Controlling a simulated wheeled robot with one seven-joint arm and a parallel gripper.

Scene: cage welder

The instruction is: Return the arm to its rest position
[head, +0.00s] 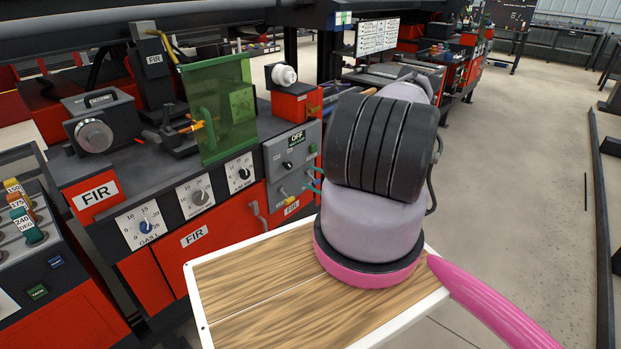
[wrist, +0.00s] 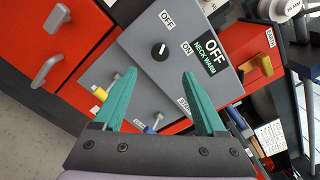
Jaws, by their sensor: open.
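My gripper (wrist: 158,75) shows in the wrist view with its two teal fingers apart and nothing between them. Its fingers point at a grey control panel (wrist: 145,28) with a black OFF/ON knob (wrist: 158,50) and a "NECK WARM" display reading OFF. In the head view, my arm (head: 380,145) is folded, with a large dark ribbed joint in front. Teal fingertips (head: 313,180) show just left of it, in front of the same grey panel (head: 276,158). Most of the gripper is hidden behind the arm. I cannot tell whether the fingers touch the panel.
A red and grey welder bench with dials (head: 145,227) stands along the left. A green transparent screen (head: 218,108) and a grey motor (head: 95,134) are on it. Small toggles (wrist: 100,94) sit below the panel's knob. Open concrete floor (head: 535,150) lies to the right.

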